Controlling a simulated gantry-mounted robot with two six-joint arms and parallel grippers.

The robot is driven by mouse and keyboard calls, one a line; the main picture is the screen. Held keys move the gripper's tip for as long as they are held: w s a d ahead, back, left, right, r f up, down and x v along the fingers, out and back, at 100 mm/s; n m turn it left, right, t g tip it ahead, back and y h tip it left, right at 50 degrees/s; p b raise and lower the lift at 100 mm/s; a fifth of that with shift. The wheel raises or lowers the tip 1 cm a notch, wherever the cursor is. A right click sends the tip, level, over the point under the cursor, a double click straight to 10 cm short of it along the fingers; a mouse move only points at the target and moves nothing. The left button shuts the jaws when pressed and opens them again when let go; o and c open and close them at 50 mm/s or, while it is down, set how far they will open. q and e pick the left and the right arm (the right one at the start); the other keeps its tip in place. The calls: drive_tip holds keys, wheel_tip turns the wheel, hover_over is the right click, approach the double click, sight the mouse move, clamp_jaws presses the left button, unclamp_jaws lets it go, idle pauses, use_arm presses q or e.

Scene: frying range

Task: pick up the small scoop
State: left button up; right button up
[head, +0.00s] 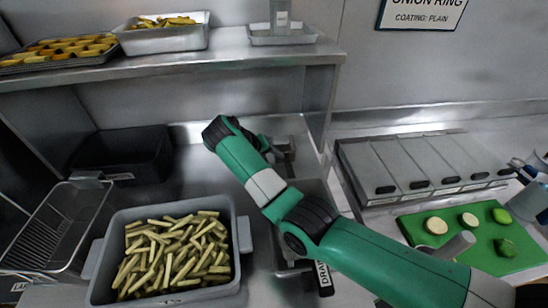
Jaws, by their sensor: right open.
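I cannot make out the small scoop for sure; my right arm covers much of the middle of the counter. My right gripper (285,152) is open, at the back middle of the counter below the shelf, and shows small and dark behind the arm's bend. I see nothing between its fingers. A narrow metal pan (318,187) with a partly hidden label lies partly under my right arm. My left gripper is not in view.
A grey tub of cut fries (243,236) stands front left, beside a wire basket (50,235) and a black bin (123,158). A metal shelf (240,58) spans above. Lidded containers (425,165) and a green board (480,222) with slices are right.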

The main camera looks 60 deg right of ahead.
sight(287, 167)
drive_tip(key=b+x, duration=0.1)
drive_tip(key=x, duration=0.3)
drive_tip(key=b+x, duration=0.1)
drive_tip(key=x, duration=0.3)
drive_tip(key=shift+s+a+f, duration=0.15)
drive_tip(key=shift+s+f, duration=0.05)
drive_tip(key=shift+s, duration=0.05)
drive_tip(key=b+x, duration=0.2)
drive_tip(key=x, duration=0.3)
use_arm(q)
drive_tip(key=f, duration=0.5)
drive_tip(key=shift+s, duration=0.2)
use_arm(e)
clamp_jaws()
idle(0.4)
